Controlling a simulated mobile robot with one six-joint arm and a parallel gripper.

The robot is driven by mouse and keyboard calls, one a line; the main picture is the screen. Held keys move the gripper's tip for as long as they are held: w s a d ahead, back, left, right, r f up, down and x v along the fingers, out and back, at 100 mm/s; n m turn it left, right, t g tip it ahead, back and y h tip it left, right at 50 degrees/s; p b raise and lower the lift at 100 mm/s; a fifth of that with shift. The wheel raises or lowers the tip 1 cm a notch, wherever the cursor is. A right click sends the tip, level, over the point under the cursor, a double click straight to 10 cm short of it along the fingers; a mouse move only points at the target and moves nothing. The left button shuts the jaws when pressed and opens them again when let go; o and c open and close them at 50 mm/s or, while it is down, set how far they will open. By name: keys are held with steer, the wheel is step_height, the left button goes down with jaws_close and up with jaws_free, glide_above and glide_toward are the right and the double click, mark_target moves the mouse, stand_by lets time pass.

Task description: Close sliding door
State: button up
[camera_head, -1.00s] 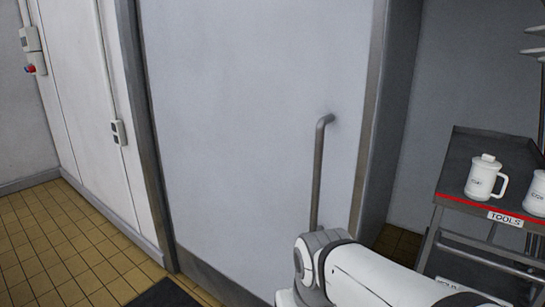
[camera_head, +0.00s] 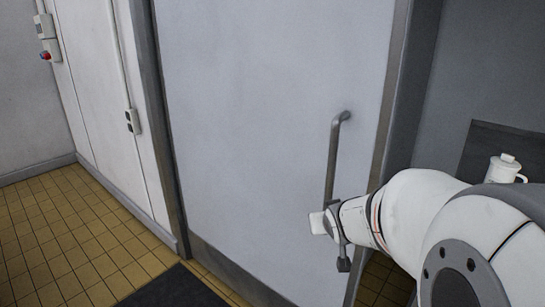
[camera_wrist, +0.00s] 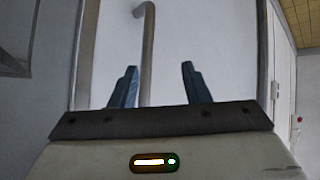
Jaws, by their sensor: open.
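The sliding door (camera_head: 260,130) is a large pale grey panel filling the middle of the head view, with a dark strip along its bottom. Its handle (camera_head: 333,160) is a vertical grey metal bar near the panel's right edge, bent into the door at the top. My gripper (camera_head: 332,240) is at the handle's lower part, which it partly hides. In the wrist view, my gripper's two dark fingers are apart, and the handle (camera_wrist: 148,45) shows between them, nearer the left finger. I cannot tell whether either finger touches it.
A dark frame post (camera_head: 154,120) stands left of the door, beside a white wall with a switch box (camera_head: 132,121). A dark mat (camera_head: 178,288) lies on the yellow tiled floor (camera_head: 60,240). At right, a white mug (camera_head: 503,168) stands on a dark rack (camera_head: 490,140).

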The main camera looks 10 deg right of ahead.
mark_target(334, 167)
steer(key=w+d+r+t+y+p, duration=0.1)
steer(key=w+d+r+t, duration=0.1)
steer(key=w, duration=0.1)
steer(key=w+d+r+n+t+y+p, duration=0.1)
steer(key=w+d+r+t, duration=0.1)
steer(key=w+d+t, duration=0.1)
steer(key=w+d+r+n+t+y+p, duration=0.1)
steer(key=w+d+r+t+y, duration=0.1)
steer(key=w+t, duration=0.1)
steer(key=shift+w+d+r, duration=0.15)
steer(key=shift+d+r, duration=0.05)
steer(key=shift+r, duration=0.05)
steer(key=w, duration=0.2)
steer(key=w+p, duration=0.1)
steer(key=w, duration=0.1)
steer(key=w+p, duration=0.1)
steer(key=w, duration=0.1)
steer(key=shift+w+a, duration=0.25)
steer(key=shift+w, duration=0.15)
steer(key=shift+c, duration=0.3)
jaws_close()
